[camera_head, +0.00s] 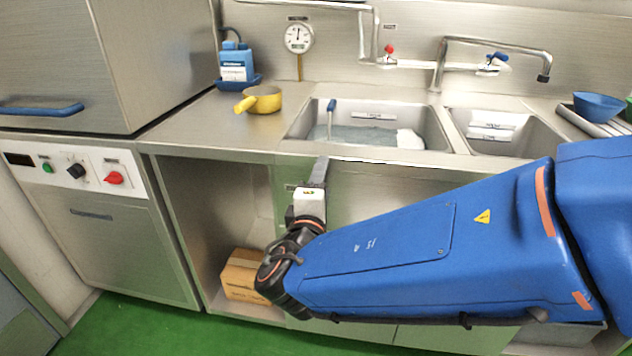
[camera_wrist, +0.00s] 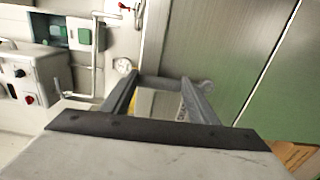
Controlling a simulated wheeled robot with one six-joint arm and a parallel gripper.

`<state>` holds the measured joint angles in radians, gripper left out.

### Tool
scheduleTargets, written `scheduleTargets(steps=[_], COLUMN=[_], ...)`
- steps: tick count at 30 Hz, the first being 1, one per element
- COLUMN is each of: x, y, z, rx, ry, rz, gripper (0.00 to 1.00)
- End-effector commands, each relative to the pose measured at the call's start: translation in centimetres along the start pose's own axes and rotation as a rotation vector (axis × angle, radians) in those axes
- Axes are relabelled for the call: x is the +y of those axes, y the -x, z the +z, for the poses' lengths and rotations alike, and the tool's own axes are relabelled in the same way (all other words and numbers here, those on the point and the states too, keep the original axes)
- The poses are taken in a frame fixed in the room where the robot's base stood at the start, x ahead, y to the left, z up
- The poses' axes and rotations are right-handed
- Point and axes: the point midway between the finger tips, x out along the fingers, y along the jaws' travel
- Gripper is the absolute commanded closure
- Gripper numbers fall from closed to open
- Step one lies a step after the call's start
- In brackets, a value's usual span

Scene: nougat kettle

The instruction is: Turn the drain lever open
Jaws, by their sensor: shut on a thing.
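A lever with a blue grip (camera_head: 331,106) stands upright at the back left of the left sink (camera_head: 440,138); I take it for the drain lever. My gripper (camera_head: 319,172) is in front of the sink counter, below its front edge, well apart from this lever. In the wrist view my two grey fingers (camera_wrist: 160,98) stand apart, with a grey bar-like piece (camera_wrist: 163,82) across their tips. The gripper is shut on this piece; I cannot tell what it is. Greyish contents cover the bottom of the left sink.
A yellow pan (camera_head: 262,99) and a blue bottle (camera_head: 236,66) stand left of the sink. Taps (camera_head: 492,62) rise behind the basins. Below, a cardboard box (camera_head: 243,273) sits in the open cabinet bay.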

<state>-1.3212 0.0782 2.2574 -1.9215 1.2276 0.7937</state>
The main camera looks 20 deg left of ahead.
Motion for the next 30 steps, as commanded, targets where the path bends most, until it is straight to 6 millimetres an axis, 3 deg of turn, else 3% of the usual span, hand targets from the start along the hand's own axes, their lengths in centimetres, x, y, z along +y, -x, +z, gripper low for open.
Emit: scheduleTargets(steps=[19,20,21,22,30], x=[-0.16,-0.16,-0.15,-0.15,-0.11], y=[0.00,0.00,0.00,0.00,0.02], z=[0.48,0.48,0.47,0.47,0.43], rx=[-0.002,-0.001,-0.001,-0.001,-0.001], ry=[-0.049,-0.049,-0.049,-0.049,-0.048], rz=[-0.002,-0.002,-0.002,-0.002,-0.001], gripper=[0.86,0.41,0.32,0.27,0.27])
